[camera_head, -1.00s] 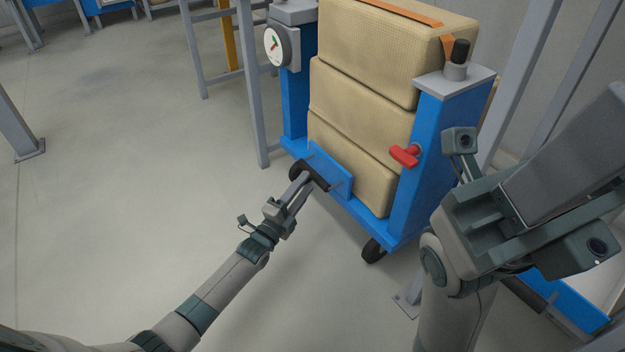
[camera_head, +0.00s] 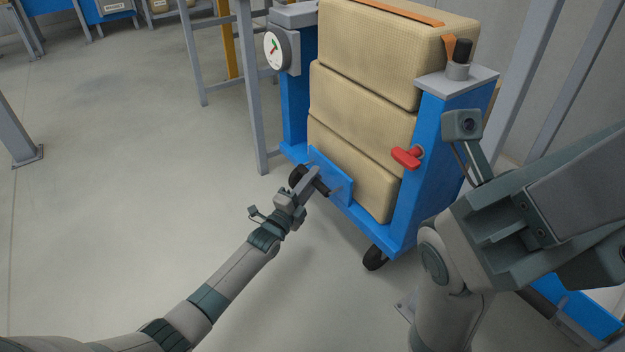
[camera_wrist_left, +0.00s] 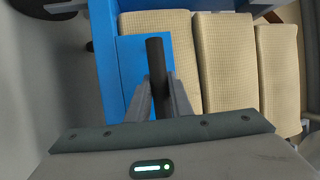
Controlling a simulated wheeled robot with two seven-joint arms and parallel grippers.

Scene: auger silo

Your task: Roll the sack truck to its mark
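The sack truck (camera_head: 419,180) is a blue frame on wheels bearing a stack of tan sacks (camera_head: 366,102), with an orange strap over the top one. A blue plate (camera_head: 331,172) low on its front carries a black handle bar (camera_head: 297,175). My left gripper (camera_head: 314,177) is at this bar. In the left wrist view the bar (camera_wrist_left: 155,60) runs between the fingers (camera_wrist_left: 160,92), which lie close against both sides. My right arm is raised at the right; its fingertips cannot be made out.
A round gauge (camera_head: 277,48) sits on the truck's left post, and a red T-handle (camera_head: 407,158) on its right post. A black wheel (camera_head: 375,257) shows below. Grey frame posts (camera_head: 250,90) stand close at the truck's left. The floor (camera_head: 110,190) at the left is clear.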

